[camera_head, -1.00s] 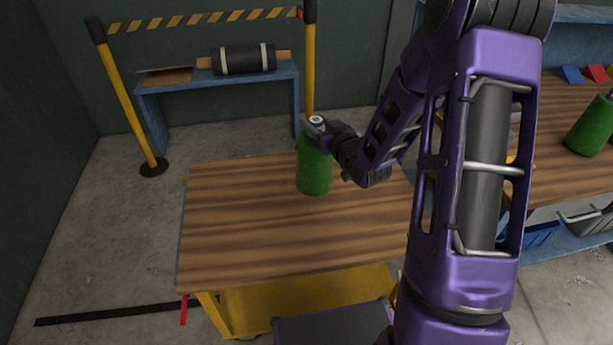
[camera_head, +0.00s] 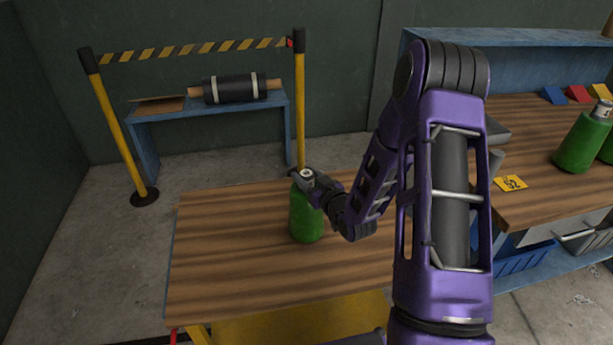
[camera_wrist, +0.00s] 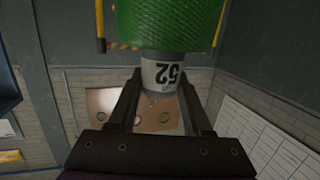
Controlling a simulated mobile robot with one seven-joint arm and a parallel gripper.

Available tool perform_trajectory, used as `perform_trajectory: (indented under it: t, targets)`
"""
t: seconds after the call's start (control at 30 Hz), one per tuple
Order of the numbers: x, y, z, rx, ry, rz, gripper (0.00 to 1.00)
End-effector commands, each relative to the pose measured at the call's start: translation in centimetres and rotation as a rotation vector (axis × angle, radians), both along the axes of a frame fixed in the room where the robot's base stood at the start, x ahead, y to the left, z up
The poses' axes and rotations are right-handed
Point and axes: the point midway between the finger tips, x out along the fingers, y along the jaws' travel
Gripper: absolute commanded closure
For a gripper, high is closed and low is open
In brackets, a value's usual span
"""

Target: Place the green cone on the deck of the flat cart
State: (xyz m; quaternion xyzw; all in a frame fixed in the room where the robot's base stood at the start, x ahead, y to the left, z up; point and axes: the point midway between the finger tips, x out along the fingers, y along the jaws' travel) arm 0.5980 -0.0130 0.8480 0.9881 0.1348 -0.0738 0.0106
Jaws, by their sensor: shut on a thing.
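The green cone (camera_head: 306,220) has a tapered body and a grey neck. In the wrist view its green body (camera_wrist: 170,22) is at the top, and its neck carries a white label reading 52, seen upside down. My gripper (camera_head: 308,178) is shut on the neck, with one finger on each side in the wrist view (camera_wrist: 162,85). The cone is about upright over the wooden deck (camera_head: 225,255) of the flat cart, which has a yellow lower part. I cannot tell whether its base touches the deck.
A right-hand bench (camera_head: 530,200) holds another green cone (camera_head: 580,142), one more partly cut off, and a yellow 52 card (camera_head: 510,183). A striped barrier (camera_head: 195,49) and a blue table (camera_head: 148,150) with a black roll (camera_head: 235,88) stand behind. The deck's left side is bare.

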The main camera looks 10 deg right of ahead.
Motion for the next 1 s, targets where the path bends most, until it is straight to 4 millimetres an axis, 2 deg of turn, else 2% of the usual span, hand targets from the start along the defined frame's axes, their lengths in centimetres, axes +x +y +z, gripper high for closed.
perform_trajectory:
  t: [0.07,0.1,0.23,0.63,0.77,1.0]
  targets:
    - [0.1,0.0,-0.2,0.000,-0.004,0.000,1.00]
    - [0.0,0.0,-0.2,0.000,0.001,0.000,0.44]
    - [0.0,0.0,-0.2,0.000,0.001,0.000,0.21]
    - [-0.2,-0.1,0.2,0.001,0.001,-0.001,0.21]
    - [-2.3,-0.8,0.5,-0.001,0.002,-0.003,0.21]
    - [-7.4,-2.2,1.2,0.000,0.002,-0.003,0.21]
